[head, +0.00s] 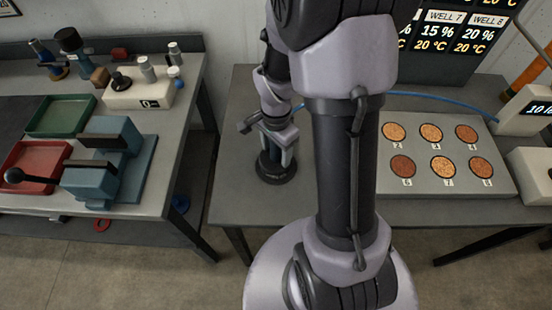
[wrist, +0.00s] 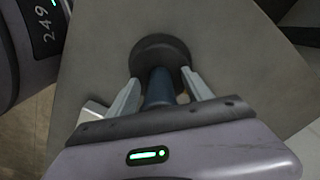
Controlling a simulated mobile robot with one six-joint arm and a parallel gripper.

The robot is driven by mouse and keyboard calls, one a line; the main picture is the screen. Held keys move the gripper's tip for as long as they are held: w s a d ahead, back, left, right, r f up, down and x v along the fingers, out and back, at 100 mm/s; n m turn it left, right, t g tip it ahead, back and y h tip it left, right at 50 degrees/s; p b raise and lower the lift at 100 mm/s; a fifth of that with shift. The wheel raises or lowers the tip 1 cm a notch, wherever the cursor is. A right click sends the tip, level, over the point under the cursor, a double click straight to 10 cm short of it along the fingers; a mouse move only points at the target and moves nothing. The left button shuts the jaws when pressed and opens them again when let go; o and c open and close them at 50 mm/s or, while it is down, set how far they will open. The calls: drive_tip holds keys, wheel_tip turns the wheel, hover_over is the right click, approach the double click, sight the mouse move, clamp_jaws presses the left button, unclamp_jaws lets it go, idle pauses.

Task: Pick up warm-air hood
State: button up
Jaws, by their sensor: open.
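The warm-air hood, as far as I can tell, is the dark round piece (head: 277,172) standing on the grey bench left of my arm. In the wrist view its dark disc (wrist: 155,48) lies just beyond the fingertips, and a blue upright handle (wrist: 159,88) rises from it. My gripper (wrist: 161,82) is open, with one pale finger on each side of the handle. I cannot tell whether either finger touches it. In the head view my gripper (head: 281,150) is directly above the disc and hides most of the handle.
A grey plate (head: 440,188) with several filled wells lies right of my arm, with a blue hose (head: 440,97) behind it. White devices (head: 530,110) stand at the far right. The left bench holds a green tray (head: 62,132), a red tray (head: 20,188) and a blue press (head: 105,165).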

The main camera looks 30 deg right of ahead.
clamp_jaws()
drive_tip(key=shift+r, duration=0.15)
